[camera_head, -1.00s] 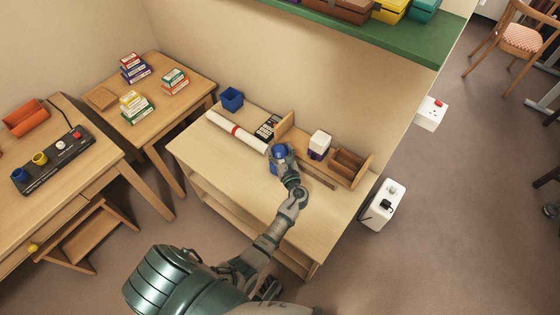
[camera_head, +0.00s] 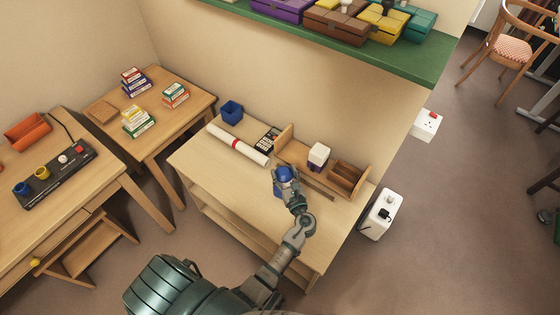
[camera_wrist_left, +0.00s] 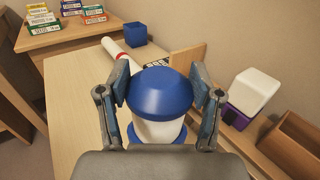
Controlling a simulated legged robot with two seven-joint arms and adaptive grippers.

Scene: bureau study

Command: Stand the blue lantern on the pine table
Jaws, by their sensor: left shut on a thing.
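The blue lantern has a blue domed cap and a white body. It shows in the head view (camera_head: 285,174) over the middle light wood table (camera_head: 240,205). In the left wrist view its cap (camera_wrist_left: 162,93) fills the centre, with the white body and a blue rim below. My left gripper (camera_head: 287,183) is shut on the lantern, with one finger on each side of it in the left wrist view (camera_wrist_left: 160,95). The lantern looks upright. Whether its base touches the tabletop is hidden. My right gripper is not in view.
Behind the lantern are a wooden organizer (camera_head: 348,177), a white and purple box (camera_head: 318,157), a calculator (camera_head: 266,139), a red-banded paper roll (camera_head: 238,146) and a blue cup (camera_head: 231,112). A green shelf (camera_head: 400,60) hangs above. The table's front left is bare.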

